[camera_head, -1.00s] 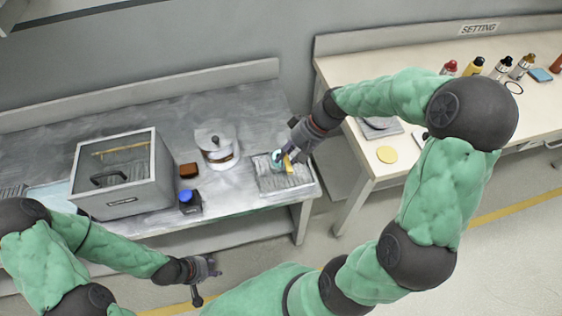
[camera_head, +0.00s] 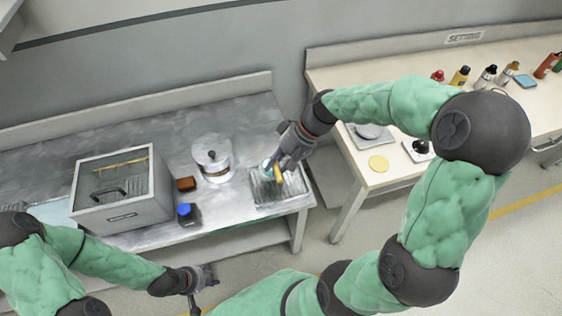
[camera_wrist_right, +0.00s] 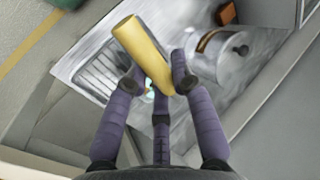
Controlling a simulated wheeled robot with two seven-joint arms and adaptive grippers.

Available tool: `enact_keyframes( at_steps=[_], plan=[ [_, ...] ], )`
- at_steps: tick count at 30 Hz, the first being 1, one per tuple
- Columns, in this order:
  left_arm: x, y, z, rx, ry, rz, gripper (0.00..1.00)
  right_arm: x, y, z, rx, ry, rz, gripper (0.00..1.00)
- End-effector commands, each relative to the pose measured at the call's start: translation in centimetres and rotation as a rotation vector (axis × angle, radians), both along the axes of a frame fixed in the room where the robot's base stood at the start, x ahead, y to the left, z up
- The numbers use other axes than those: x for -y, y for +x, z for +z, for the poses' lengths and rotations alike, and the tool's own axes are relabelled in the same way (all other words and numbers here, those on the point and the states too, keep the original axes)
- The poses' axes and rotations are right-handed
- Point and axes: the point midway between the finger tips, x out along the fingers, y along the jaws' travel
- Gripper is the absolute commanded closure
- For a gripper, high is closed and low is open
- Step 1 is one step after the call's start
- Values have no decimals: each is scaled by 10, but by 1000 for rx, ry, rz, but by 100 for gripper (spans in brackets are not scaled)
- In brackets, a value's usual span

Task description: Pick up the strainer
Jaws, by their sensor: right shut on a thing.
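The strainer (camera_head: 278,174) shows a yellow handle and a small teal part, at the grooved drainboard on the right end of the metal counter. In the right wrist view its thick yellow handle (camera_wrist_right: 144,52) slants between my fingers, with a bit of teal behind. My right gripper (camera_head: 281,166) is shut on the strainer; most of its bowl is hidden. I cannot tell whether it touches the drainboard. My left gripper (camera_head: 205,284) has its fingers apart and is empty, in front of the counter.
The grooved drainboard (camera_head: 293,187) lies below my right gripper. A lidded metal pot (camera_head: 212,157), brown block (camera_head: 186,184), blue-capped bottle (camera_head: 188,214) and grey box (camera_head: 140,210) stand to its left.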

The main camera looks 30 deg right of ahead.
Motion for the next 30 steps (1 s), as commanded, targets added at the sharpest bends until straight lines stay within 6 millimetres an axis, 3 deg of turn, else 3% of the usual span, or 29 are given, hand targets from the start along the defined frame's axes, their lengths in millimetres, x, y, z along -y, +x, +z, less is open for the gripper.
enact_keyframes(
  at_steps=[1, 5, 15, 21, 30],
  plan=[
    [0, 0, 8, 0, 0, 0, 60, -7, -3, 15, 8, -2, 3, 100],
    [0, 0, 20, 0, 0, 0, 60, -26, -15, 40, 7, -1, 4, 100],
    [0, 0, 38, 0, 0, 0, 60, -81, -48, 64, 6, -1, 4, 100],
    [0, 0, 42, 0, 0, 0, 60, -94, -55, 69, 5, 0, 0, 100],
    [0, 0, 43, 0, 0, 0, 60, -98, -58, 70, 5, 0, -1, 100]
  ],
)
